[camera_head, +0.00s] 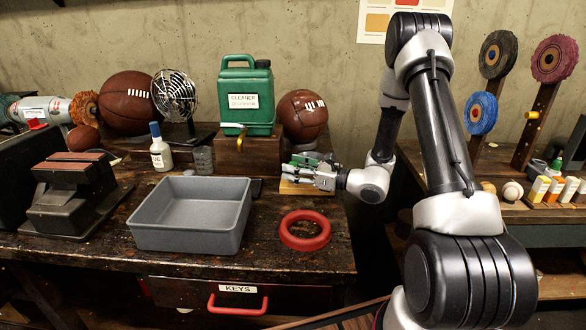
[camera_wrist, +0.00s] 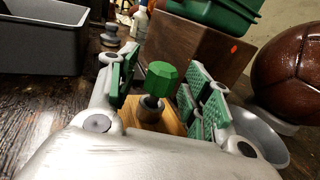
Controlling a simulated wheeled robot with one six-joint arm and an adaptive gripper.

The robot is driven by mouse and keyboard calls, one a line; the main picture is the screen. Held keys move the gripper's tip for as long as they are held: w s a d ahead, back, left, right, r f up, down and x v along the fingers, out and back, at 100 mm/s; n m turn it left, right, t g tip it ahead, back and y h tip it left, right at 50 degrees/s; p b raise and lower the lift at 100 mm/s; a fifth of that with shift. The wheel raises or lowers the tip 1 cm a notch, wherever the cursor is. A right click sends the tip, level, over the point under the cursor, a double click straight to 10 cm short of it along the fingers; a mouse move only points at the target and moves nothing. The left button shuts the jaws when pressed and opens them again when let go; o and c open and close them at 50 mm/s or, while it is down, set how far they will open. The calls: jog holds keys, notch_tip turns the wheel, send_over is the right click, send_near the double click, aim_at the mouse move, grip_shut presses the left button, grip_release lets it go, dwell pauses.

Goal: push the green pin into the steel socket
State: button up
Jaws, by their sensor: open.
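The green pin (camera_wrist: 161,78) shows a faceted head in the wrist view. It stands over the small steel socket (camera_wrist: 151,108), which sits on a light wooden board (camera_wrist: 168,124). The pin's lower part is hard to see, so I cannot tell how deep it sits. My gripper (camera_wrist: 162,66) is open, with green-padded fingers on either side of the pin and gaps between pads and head. In the head view my gripper (camera_head: 303,170) reaches in from the right over the wooden board (camera_head: 296,188), largely covering pin and socket.
A wooden block (camera_head: 246,155) bearing a green cleaner can (camera_head: 246,98) stands close behind. A brown ball (camera_head: 303,116) is behind the gripper. A grey tray (camera_head: 190,238) and red ring (camera_head: 305,241) lie in front. Bare bench surrounds the ring.

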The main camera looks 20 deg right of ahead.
jog(key=v, duration=1.1)
jog(key=shift+s+d, duration=0.1)
jog(key=shift+s, duration=0.05)
jog(key=s+a+r+n+g+h, duration=0.1)
jog(key=s+a+r+n+g, duration=0.3)
jog(key=s+r+n+g, duration=0.25)
jog(key=s+a+r+n+g+h, duration=0.1)
jog(key=s+a+r+n+g, duration=0.3)
jog(key=s+n, duration=0.5)
jog(key=s+d+r+n+t+h, duration=0.3)
jog(key=s+d+r+n+h, duration=0.5)
jog(key=d, duration=0.5)
jog(key=s+n+h, duration=0.2)
jog(key=h, duration=0.1)
jog(key=shift+s+d+h, duration=0.35)
jog(key=shift+h, duration=0.05)
jog(key=shift+n, duration=0.25)
